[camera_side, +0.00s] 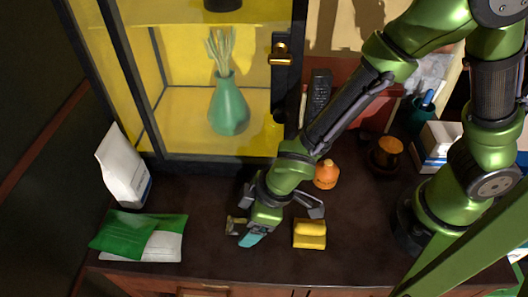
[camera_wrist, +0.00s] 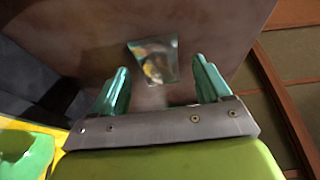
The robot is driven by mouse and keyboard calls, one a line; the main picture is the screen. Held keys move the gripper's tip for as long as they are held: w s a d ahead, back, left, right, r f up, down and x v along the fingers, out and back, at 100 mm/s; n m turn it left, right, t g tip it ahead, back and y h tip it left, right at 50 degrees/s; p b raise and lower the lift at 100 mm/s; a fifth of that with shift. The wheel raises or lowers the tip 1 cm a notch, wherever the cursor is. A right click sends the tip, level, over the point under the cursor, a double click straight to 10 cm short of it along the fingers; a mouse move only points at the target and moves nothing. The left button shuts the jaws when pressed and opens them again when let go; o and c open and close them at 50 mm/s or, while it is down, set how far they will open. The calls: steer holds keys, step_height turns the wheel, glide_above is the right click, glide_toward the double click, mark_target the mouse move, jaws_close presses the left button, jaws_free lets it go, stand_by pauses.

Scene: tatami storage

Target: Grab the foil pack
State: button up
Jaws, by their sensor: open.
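The foil pack (camera_wrist: 153,62) is a small shiny silver packet with yellowish and dark patches. In the wrist view it lies on the dark brown top, ahead of my gripper (camera_wrist: 162,84) and roughly in line with the gap between its teal fingers. The fingers are spread apart with nothing between them, and they look clear of the pack. In the side view my gripper (camera_side: 250,239) points down low over the cabinet top. A small brownish item (camera_side: 236,226) at its left looks like the same pack, partly hidden by the gripper.
A yellow block (camera_side: 309,234) stands close right of my gripper, with an orange bottle (camera_side: 326,174) behind. Green-and-white packets (camera_side: 140,237) and a white bag (camera_side: 123,166) are at left. The glass-fronted yellow case (camera_side: 160,130) bounds the back. The top's front edge is close.

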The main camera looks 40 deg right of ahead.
steer(key=shift+w+a+f, duration=0.1)
steer(key=shift+f, duration=0.1)
steer(key=c, duration=1.1)
